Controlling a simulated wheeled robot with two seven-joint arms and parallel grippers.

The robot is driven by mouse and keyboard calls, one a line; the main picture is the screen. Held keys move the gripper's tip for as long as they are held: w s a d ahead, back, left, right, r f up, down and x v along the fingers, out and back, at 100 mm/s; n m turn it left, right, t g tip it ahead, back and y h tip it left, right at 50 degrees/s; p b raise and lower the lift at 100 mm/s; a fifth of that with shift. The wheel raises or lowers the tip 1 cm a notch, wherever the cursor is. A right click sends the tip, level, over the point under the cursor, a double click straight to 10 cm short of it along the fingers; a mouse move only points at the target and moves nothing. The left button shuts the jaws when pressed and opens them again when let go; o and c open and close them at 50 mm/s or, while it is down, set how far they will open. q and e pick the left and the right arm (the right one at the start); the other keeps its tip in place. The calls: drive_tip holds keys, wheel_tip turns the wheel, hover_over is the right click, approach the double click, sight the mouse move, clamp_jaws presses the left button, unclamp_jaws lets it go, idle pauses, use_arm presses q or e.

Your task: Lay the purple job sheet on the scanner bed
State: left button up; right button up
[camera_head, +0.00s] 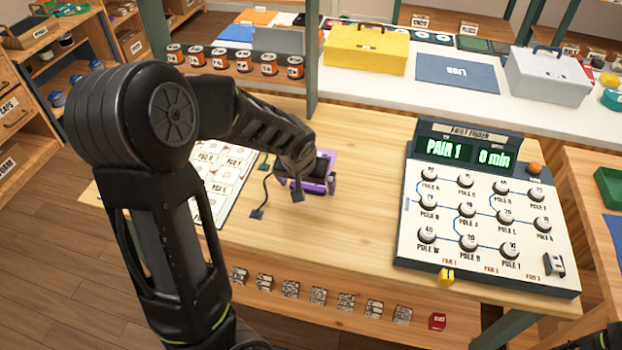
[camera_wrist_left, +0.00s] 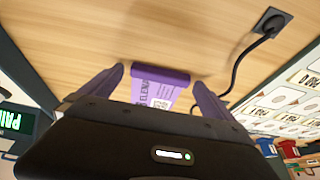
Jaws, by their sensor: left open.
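The purple job sheet (camera_head: 331,160) is on the wooden bench at the middle of the head view, mostly hidden by my left gripper (camera_head: 315,186). In the left wrist view the sheet (camera_wrist_left: 160,78) shows a dark purple band, printed letters and a square code. My left gripper (camera_wrist_left: 158,85) is open, with one finger on each side of the sheet's visible part. I cannot tell whether the fingers touch it. I cannot make out the scanner bed for sure in either view. My right gripper is not in view.
A panel with several white knobs and a "PAIR 1" display (camera_head: 462,152) stands right on the bench (camera_head: 345,235). A printed white board (camera_head: 222,170) lies left. A black cable (camera_head: 267,190) ends in a plug near the gripper. Bare wood lies between gripper and panel.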

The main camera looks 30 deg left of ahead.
use_arm(q)
drive_tip(key=shift+c, duration=0.4)
drive_tip(key=c, duration=1.3)
wheel_tip(320, 180, up, 10)
